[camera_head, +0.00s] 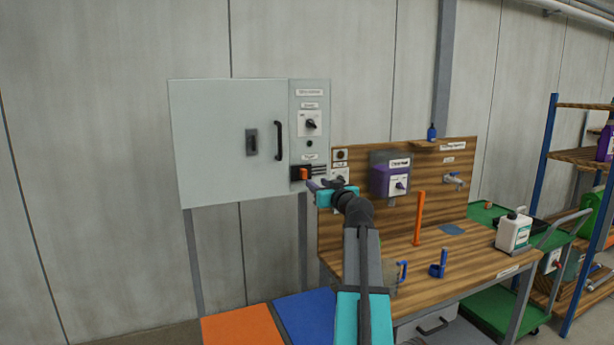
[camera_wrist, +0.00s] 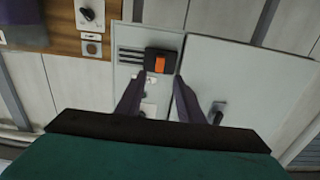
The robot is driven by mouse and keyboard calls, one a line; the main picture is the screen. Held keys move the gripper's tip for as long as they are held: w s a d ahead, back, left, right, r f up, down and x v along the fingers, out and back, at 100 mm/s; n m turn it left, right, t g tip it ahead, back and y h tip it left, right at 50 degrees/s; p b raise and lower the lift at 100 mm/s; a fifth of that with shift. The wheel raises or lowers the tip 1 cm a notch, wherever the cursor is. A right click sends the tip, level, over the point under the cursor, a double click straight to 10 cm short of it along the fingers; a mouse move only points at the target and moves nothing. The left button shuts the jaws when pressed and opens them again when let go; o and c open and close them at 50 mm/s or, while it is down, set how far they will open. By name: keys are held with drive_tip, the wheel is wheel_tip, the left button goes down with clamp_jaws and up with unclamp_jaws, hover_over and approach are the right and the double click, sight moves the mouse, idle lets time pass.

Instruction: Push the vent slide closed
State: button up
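The vent slide (camera_head: 304,174) is a black block with an orange tab on the lower part of the grey cabinet's narrow right panel. In the wrist view the slide (camera_wrist: 160,63) covers one end of the vent, and several dark slots (camera_wrist: 130,57) show uncovered beside it. My gripper (camera_head: 317,184) is just in front of the slide, slightly below and right of it. In the wrist view my gripper (camera_wrist: 160,77) has its two fingers apart with nothing between them. The orange tab appears just beyond the fingertips. I cannot tell whether they touch the slide.
The cabinet door (camera_head: 230,140) with its black handle (camera_head: 279,140) is shut, left of the vent. A rotary knob (camera_head: 311,124) sits above the vent. A wooden bench (camera_head: 460,265) with a purple box (camera_head: 389,178) and an orange post (camera_head: 419,218) stands to the right.

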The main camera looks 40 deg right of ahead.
sight(305, 176)
drive_tip(key=shift+p+x, duration=1.85)
drive_tip(key=shift+x, duration=3.55)
drive_tip(key=shift+a, duration=0.1)
clamp_jaws()
